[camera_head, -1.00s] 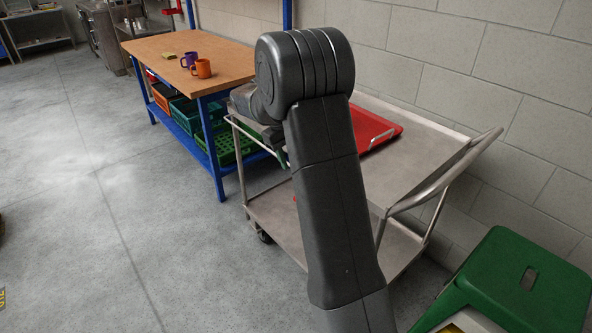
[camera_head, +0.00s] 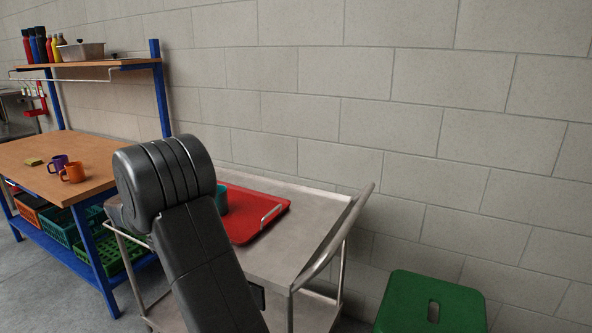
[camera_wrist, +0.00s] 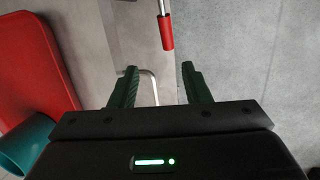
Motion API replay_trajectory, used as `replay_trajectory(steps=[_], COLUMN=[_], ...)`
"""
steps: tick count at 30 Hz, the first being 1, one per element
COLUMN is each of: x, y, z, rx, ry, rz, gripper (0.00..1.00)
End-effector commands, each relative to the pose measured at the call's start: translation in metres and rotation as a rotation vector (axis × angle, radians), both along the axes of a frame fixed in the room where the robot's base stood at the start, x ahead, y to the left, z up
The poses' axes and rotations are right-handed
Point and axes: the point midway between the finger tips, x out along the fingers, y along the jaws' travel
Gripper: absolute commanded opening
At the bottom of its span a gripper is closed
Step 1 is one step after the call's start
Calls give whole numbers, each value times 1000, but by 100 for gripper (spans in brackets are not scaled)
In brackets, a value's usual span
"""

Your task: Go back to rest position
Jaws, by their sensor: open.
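My gripper (camera_wrist: 160,88) shows in the wrist view with its two green fingers apart and nothing between them. Beyond the fingers are the grey floor and a thin metal rail with a red end piece (camera_wrist: 167,32). In the head view my dark arm stands in front of the steel cart and hides part of it; the gripper itself is hidden there. A red tray (camera_head: 265,211) lies on the cart's top, with a teal cup (camera_head: 221,200) on it partly behind my arm. The tray (camera_wrist: 35,60) and the cup (camera_wrist: 22,146) also show at the left of the wrist view.
The steel cart (camera_head: 300,240) has a raised push handle (camera_head: 340,235) at its right. A wooden workbench (camera_head: 28,153) with orange (camera_head: 73,172) and purple (camera_head: 58,163) mugs stands left. A green stool (camera_head: 405,296) stands at right. A block wall (camera_head: 420,130) closes the back.

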Motion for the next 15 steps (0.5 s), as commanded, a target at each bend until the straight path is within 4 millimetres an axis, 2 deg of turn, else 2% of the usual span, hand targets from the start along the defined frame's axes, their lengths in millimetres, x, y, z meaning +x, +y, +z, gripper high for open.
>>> replay_trajectory(steps=[1,6,15], x=[1,5,11], y=[-3,-10,-19], z=[-12,-45,-90], rx=[-3,-3,-2], ry=[3,3,1], rz=[-1,-1,1], gripper=[43,43,43])
